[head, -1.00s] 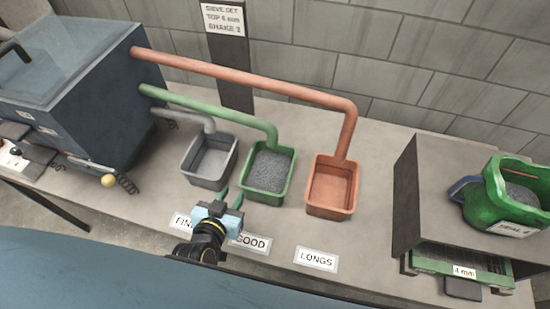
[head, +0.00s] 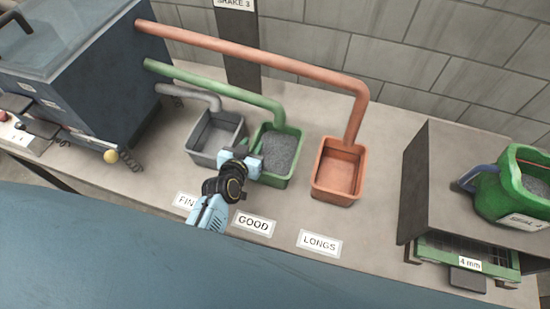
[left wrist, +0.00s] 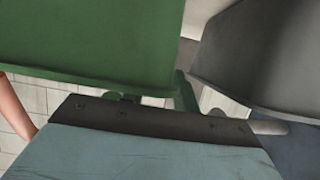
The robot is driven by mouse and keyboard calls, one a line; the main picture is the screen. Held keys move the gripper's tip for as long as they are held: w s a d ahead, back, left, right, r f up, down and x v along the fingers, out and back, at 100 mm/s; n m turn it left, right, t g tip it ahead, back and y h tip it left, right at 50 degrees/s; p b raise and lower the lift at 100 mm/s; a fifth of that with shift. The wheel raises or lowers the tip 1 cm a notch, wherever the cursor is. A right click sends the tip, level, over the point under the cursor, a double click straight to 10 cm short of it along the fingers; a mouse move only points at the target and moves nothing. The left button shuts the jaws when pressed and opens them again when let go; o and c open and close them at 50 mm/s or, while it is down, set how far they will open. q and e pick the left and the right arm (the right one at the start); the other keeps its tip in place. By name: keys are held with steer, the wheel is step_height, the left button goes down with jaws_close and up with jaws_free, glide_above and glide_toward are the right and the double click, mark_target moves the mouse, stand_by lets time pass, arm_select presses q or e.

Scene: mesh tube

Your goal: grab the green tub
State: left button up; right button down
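The green tub (head: 293,168) stands on the bench with grey granules in it, under the end of a green pipe. It also shows close up in the left wrist view (left wrist: 90,40). My left gripper (head: 243,160) is at the tub's front left side, very close to its wall. Its fingertips are largely hidden, so I cannot tell whether they touch or grip the tub. My right gripper is not in view.
A grey tub (head: 214,137) stands close on the left, and an orange tub (head: 338,172) stands to the right with a gap. Labels FINES, GOOD (head: 253,224) and LONGS (head: 319,243) lie in front. A green jug (head: 497,197) sits on a box at the right.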

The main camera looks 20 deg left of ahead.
arm_select(q)
steer(key=shift+w+f, duration=0.2)
steer(key=shift+w, duration=0.25)
jaws_close()
stand_by(1.1)
steer(key=shift+r, duration=0.15)
